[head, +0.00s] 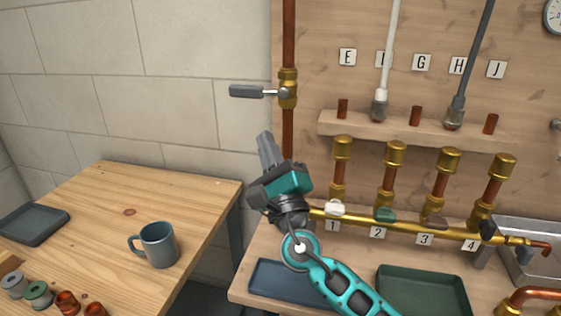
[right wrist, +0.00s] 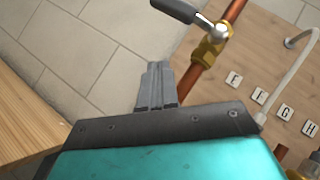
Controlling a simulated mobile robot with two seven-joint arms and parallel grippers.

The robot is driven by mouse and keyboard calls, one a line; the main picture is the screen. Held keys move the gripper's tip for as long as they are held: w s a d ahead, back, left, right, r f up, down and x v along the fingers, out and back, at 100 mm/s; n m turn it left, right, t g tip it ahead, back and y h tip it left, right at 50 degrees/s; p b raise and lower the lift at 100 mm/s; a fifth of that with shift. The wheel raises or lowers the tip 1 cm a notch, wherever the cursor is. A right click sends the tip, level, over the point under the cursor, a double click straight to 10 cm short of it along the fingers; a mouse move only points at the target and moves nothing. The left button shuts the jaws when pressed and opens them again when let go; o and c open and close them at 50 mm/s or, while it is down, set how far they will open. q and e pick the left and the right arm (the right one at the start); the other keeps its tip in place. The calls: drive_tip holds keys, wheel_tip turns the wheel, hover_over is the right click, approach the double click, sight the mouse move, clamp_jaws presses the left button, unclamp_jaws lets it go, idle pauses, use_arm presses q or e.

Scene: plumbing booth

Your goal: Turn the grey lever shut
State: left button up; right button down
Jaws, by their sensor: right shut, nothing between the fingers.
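The grey lever (head: 246,91) sits on a brass valve (head: 288,90) on the vertical copper pipe (head: 289,35). It points left, level and square across the pipe. My right gripper (head: 265,137) is below the lever, fingers pointing up, shut and empty. In the right wrist view, the shut fingertips (right wrist: 156,68) stand apart in the picture from the lever (right wrist: 178,9), which lies above them and slightly right. The brass valve (right wrist: 208,48) shows there too. My left gripper is not in view.
A wooden table (head: 105,195) at left holds a blue-grey mug (head: 156,245) and a dark tray (head: 33,224). A brass manifold (head: 405,230) with several small valves runs right of my gripper. A white hose (head: 391,50) hangs above it. The tiled wall left of the lever is bare.

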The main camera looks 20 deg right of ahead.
sight(239, 97)
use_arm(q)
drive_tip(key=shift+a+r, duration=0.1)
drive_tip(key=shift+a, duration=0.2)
use_arm(e)
drive_tip(key=shift+w+a+r, duration=0.25)
drive_tip(key=shift+a+r, duration=0.15)
drive_tip(key=shift+r, duration=0.1)
use_arm(q)
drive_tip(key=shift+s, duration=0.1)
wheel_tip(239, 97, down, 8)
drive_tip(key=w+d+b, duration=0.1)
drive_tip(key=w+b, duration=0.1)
drive_tip(key=b, duration=0.9)
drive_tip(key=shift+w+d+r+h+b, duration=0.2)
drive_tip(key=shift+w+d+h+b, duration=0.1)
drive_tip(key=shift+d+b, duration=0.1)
use_arm(e)
drive_tip(key=shift+w+a+r+m+g+h, duration=0.15)
drive_tip(key=shift+w+a+r+m+h, duration=0.45)
drive_tip(key=shift+m+h, duration=1.65)
drive_tip(key=shift+w+a+r+m+g+h, duration=0.1)
drive_tip(key=shift+w+a+r+m+h, duration=0.45)
drive_tip(key=shift+m+h, duration=1.7)
drive_tip(key=shift+w+a+r+m+g+h, duration=0.2)
drive_tip(key=shift+a+r+m+h, duration=0.7)
drive_tip(key=shift+m+h, duration=1.35)
drive_tip(key=shift+r+m+y, duration=0.1)
drive_tip(key=shift+m+y, duration=0.35)
